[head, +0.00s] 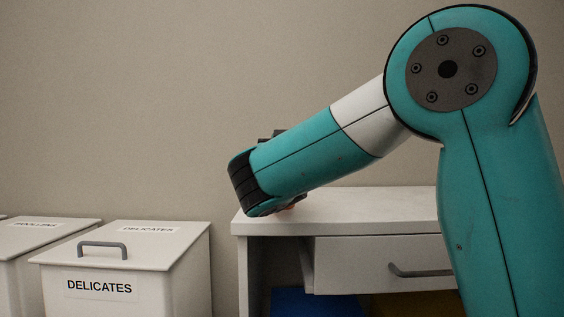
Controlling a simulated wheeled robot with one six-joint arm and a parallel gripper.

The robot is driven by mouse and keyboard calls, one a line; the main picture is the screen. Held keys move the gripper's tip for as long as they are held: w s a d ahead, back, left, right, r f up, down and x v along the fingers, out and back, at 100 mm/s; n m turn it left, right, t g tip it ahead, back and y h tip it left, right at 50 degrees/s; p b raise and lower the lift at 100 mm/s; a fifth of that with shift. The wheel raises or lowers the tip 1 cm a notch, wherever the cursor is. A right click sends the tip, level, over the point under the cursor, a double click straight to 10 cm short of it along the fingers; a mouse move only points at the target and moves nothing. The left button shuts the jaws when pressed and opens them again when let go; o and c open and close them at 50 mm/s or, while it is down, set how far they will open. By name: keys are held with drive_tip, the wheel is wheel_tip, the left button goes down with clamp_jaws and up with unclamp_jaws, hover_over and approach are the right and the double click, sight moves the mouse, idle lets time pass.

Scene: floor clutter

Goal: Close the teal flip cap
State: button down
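The teal flip cap is not visible in the head view. My teal arm crosses the right half of the picture, and its wrist end hangs over the left end of a white cabinet top (365,208). My gripper's fingers are hidden behind the wrist, so I cannot see whether they touch anything. A small dark reddish bit shows just under the wrist at the cabinet top; I cannot tell what it is.
A white drawer (350,262) with a grey handle seems to stand slightly out from the cabinet. Blue (305,303) and yellow (425,303) things sit below. A lidded white box marked DELICATES (150,262) stands left, beside another white box (35,237).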

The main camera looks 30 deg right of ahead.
drive_tip(key=shift+f+b, duration=0.2)
drive_tip(key=shift+b, duration=0.15)
drive_tip(key=c, duration=1)
unclamp_jaws()
drive_tip(key=shift+c, duration=0.2)
drive_tip(key=shift+s, duration=0.1)
drive_tip(key=s+a+b, duration=0.7)
drive_tip(key=s, duration=0.3)
drive_tip(key=shift+s+a+f, duration=0.15)
drive_tip(key=shift+s+f, duration=0.05)
drive_tip(key=shift+s, duration=0.15)
